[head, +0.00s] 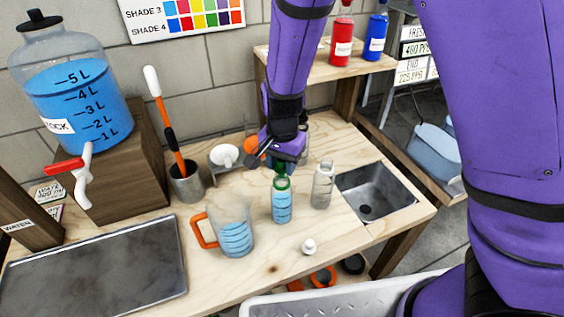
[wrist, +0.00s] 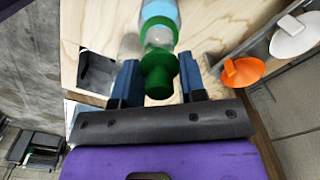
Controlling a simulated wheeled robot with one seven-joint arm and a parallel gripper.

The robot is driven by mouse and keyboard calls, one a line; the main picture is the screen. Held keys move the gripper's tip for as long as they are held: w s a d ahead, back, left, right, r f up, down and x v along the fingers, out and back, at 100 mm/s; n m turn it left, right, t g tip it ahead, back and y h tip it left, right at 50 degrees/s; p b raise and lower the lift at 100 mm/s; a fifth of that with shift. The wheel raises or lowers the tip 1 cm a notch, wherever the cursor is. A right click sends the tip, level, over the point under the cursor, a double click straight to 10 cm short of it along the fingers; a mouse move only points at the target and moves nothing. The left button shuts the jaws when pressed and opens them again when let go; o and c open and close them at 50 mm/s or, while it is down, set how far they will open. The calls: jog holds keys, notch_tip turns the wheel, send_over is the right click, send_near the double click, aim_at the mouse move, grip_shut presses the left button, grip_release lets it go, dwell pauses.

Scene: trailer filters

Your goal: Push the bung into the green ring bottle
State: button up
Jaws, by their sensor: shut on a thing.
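The green ring bottle (head: 281,207) stands upright on the wooden bench with blue liquid in it and a green ring (head: 281,183) at its neck. My gripper (head: 283,163) is right above its mouth. In the wrist view, my gripper (wrist: 158,84) is shut on the green bung (wrist: 158,72), which sits between the two blue fingers. The bottle (wrist: 160,10) shows just beyond it, with its green ring (wrist: 157,27) and clear neck in line with the bung. I cannot tell whether the bung touches the mouth.
A clear bottle (head: 322,186) stands close on the right, beside the sink (head: 376,190). A jug (head: 234,228) with an orange handle stands on the left. A small white cap (head: 309,246) lies in front. An orange scoop (wrist: 243,71) is near my gripper in the wrist view.

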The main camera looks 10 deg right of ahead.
jog(key=shift+f, duration=0.85)
dwell(0.9)
dwell(0.4)
jog(key=o, duration=1.5)
jog(key=shift+c, duration=0.2)
jog(key=shift+r, duration=0.1)
jog(key=shift+r, duration=3.45)
jog(key=shift+r, duration=0.1)
